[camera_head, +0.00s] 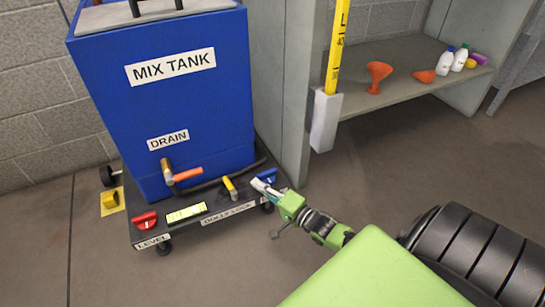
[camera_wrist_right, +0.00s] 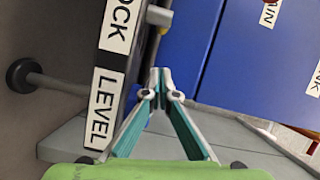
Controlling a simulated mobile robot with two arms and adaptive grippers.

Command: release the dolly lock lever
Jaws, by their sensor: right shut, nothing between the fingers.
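My left gripper is not in view.
The blue mix tank (camera_head: 165,100) stands on the dolly. A grey shelf unit (camera_head: 295,100) stands close on the right. The floor in front is clear.

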